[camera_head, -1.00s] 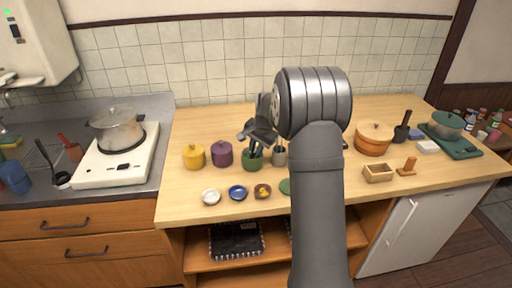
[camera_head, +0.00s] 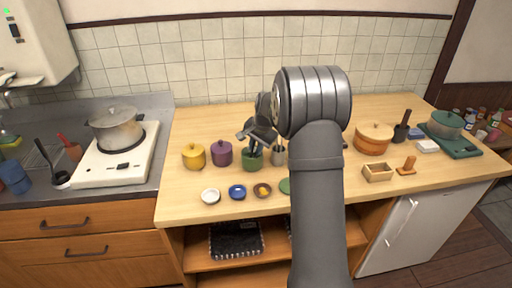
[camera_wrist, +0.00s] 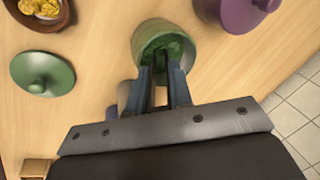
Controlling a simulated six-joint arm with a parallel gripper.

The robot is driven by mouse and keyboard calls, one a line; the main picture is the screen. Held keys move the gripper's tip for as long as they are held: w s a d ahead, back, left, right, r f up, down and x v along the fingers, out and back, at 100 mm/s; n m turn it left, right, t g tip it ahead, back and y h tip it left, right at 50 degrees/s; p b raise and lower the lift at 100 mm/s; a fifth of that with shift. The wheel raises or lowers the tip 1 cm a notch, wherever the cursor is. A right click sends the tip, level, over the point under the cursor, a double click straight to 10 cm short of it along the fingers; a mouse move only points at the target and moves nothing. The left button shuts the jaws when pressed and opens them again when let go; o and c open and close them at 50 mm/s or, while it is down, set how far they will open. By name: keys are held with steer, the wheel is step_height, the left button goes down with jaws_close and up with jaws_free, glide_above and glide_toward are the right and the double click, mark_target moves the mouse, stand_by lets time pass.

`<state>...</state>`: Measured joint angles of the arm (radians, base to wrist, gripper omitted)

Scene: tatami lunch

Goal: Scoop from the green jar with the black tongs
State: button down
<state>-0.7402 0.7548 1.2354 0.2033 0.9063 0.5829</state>
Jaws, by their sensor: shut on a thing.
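The green jar (camera_head: 252,159) stands uncovered on the wooden counter, and in the wrist view the jar (camera_wrist: 146,38) shows green contents. My gripper (camera_head: 256,137) is above the jar, pointing down. In the wrist view, my gripper (camera_wrist: 160,88) is shut on the black tongs (camera_wrist: 153,76), whose lower ends reach into the jar's mouth. The tips are hidden, and I cannot tell whether they hold anything.
A purple jar (camera_head: 222,154) and a yellow jar (camera_head: 194,156) stand left of the green jar. White (camera_head: 210,196), blue (camera_head: 237,192) and brown (camera_head: 262,190) bowls sit in front; the brown one holds yellow pieces. A grey container (camera_head: 279,156) stands close on the right.

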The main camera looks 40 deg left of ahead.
stand_by(0.4)
steer(key=shift+r, duration=4.5)
steer(key=w+d+f, duration=0.3)
steer(key=d, duration=0.7)
steer(key=w+d+f+n, duration=0.1)
steer(key=w+d+f, duration=0.15)
steer(key=d, duration=0.75)
steer(key=w+d+f, duration=0.2)
steer(key=w+d, duration=0.1)
steer(key=d, duration=0.7)
steer(key=s+d+f, duration=0.1)
steer(key=d+f, duration=0.4)
steer(key=d, duration=0.4)
steer(key=s+d+f+m, duration=0.1)
steer(key=d+f, duration=0.5)
steer(key=d, duration=0.2)
steer(key=shift+d, duration=0.35)
